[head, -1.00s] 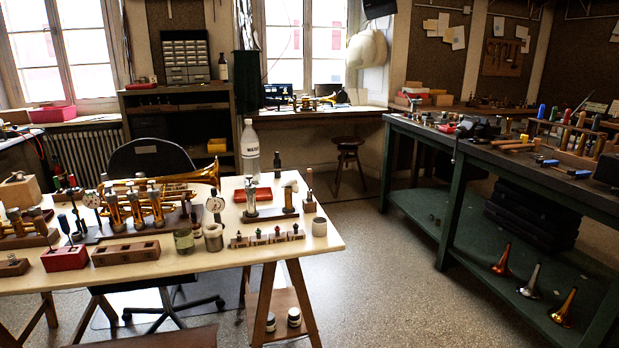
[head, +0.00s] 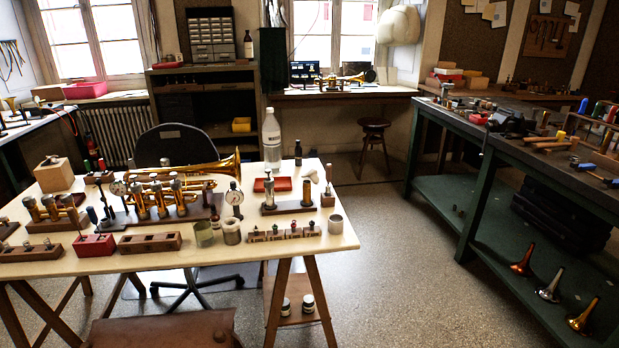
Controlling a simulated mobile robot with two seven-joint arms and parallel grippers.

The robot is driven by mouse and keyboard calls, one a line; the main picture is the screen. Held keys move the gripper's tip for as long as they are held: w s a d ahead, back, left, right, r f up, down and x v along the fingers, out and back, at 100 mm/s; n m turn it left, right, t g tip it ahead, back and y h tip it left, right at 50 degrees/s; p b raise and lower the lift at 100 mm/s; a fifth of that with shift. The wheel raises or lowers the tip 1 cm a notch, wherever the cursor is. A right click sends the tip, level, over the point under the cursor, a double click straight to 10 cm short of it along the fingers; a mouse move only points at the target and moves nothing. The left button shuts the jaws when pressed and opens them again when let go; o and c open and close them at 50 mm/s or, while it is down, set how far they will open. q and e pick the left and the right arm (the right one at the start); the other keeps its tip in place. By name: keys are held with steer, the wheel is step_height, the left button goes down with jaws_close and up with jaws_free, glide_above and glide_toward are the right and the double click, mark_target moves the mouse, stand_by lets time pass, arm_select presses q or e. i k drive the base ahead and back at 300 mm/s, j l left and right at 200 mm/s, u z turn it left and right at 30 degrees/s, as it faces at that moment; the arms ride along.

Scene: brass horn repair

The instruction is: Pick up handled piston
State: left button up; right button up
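In the head view, several upright metal pistons stand on the pale workbench (head: 330,238). A silver-topped piston (head: 269,190) and a shorter brass-coloured one (head: 307,194) stand on a dark block (head: 288,207) at the right part of the bench. A row of pistons or valves (head: 160,198) stands by the brass trumpet (head: 215,170), and another group (head: 50,210) stands at the left. I cannot tell for certain which one is the handled piston. Neither of my grippers is in view.
A clear bottle (head: 271,140) and a red tray (head: 272,184) stand toward the bench's back. A brown leather seat (head: 165,330) is at the front. A black chair (head: 175,145) is behind. The floor (head: 385,270) between this bench and the green workbench (head: 475,205) is open.

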mark_target(329, 168)
steer(key=i+l+u, duration=0.65)
steer(key=l, duration=0.2)
steer(key=i+l+u, duration=0.2)
steer(key=l, duration=0.15)
steer(key=l+u, duration=0.2)
steer(key=l, duration=0.15)
steer(key=i+l+u, duration=0.2)
steer(key=l, duration=0.15)
steer(key=l+u, duration=0.2)
steer(key=l, duration=0.2)
